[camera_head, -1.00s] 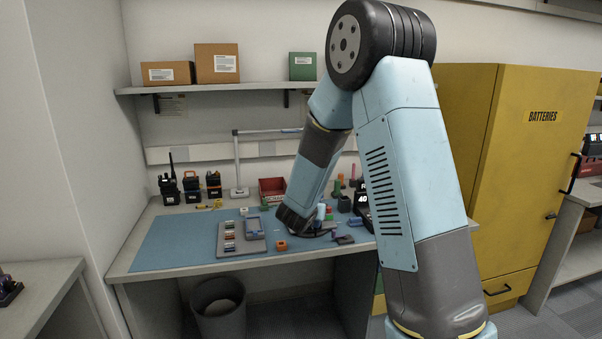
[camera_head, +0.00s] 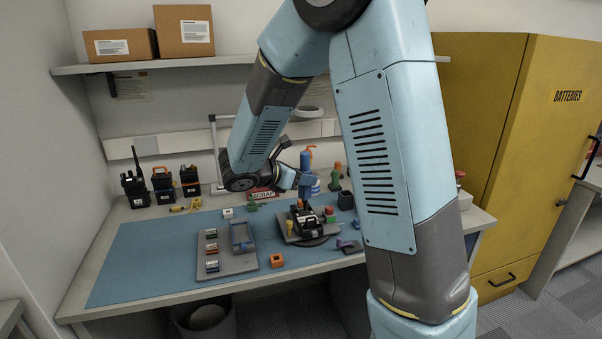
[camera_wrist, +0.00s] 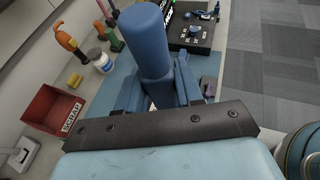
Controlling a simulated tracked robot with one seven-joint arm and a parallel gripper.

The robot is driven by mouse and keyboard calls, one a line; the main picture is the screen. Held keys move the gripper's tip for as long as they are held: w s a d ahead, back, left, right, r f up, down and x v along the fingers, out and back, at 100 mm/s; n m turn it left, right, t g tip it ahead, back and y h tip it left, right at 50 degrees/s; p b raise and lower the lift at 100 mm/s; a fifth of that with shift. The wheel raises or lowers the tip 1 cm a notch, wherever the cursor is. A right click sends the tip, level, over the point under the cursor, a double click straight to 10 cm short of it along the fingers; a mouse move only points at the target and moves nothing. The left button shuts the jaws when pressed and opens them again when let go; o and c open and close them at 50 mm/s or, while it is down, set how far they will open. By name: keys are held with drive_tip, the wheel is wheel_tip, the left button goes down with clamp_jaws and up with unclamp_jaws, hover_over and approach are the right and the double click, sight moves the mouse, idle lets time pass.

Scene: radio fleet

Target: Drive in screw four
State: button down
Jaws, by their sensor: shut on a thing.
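My gripper (camera_head: 306,184) is shut on a blue cylindrical driver (camera_head: 305,160), which stands upright. In the wrist view the driver (camera_wrist: 147,40) is between the two blue fingers of my gripper (camera_wrist: 160,92). Below it, a dark radio body (camera_head: 306,217) sits on a grey fixture plate (camera_head: 289,237) with a round base. The driver's lower end is over the radio; I cannot tell whether it touches. No single screw can be made out, and the wrist view hides the tip.
A grey tray (camera_head: 218,265) with small coloured parts lies to the left on the blue mat (camera_head: 140,262). A red scrap bin (camera_wrist: 50,108) is behind. An orange block (camera_head: 277,260) lies in front. Several radios (camera_head: 162,183) stand at the back left.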

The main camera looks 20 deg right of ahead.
sight(301, 197)
drive_tip(key=shift+f, duration=2.6)
drive_tip(key=shift+f, duration=0.65)
idle(1.9)
idle(0.6)
drive_tip(key=shift+r, duration=2.55)
